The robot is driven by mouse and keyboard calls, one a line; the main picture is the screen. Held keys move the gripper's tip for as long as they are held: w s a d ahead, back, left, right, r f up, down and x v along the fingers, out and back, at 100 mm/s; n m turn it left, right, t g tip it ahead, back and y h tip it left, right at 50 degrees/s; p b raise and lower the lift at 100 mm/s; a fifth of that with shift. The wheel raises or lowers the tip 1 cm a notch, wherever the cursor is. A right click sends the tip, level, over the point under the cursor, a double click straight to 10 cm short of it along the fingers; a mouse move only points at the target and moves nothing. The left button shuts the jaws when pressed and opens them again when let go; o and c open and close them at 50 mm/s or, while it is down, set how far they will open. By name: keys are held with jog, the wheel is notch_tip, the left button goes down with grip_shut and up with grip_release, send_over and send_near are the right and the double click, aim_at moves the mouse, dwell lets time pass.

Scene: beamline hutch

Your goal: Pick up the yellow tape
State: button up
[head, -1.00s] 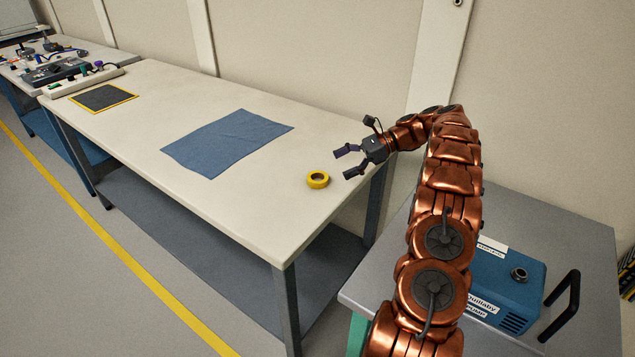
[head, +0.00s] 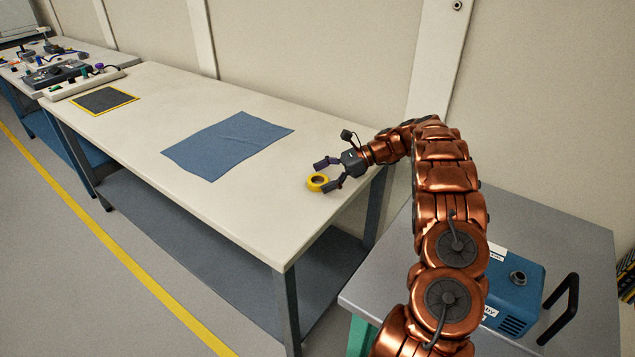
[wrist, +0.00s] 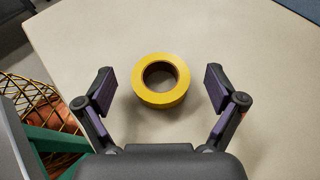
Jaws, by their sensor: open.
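The yellow tape (head: 316,183) is a roll lying flat on the white table (head: 240,215), near its right end. In the wrist view the tape (wrist: 161,96) sits between my two open fingers, slightly ahead of the middle of the gap. A gap of bare table shows on both sides of it. My gripper (head: 327,176) is open and empty, with its fingers around the tape in the head view. In the wrist view my gripper (wrist: 160,92) shows purple pads facing the roll. I cannot tell exactly how high the fingertips are above the table.
A blue cloth (head: 228,146) lies flat left of the tape. A dark mat with a yellow border (head: 104,100) and a power strip (head: 84,84) are farther left. A blue pump box (head: 515,290) stands on a grey cart at right. The table around the tape is clear.

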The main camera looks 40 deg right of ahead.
jog(key=shift+w+a+f, duration=0.2)
jog(key=shift+a, duration=0.25)
jog(key=c, duration=1.1)
jog(key=shift+r, duration=0.1)
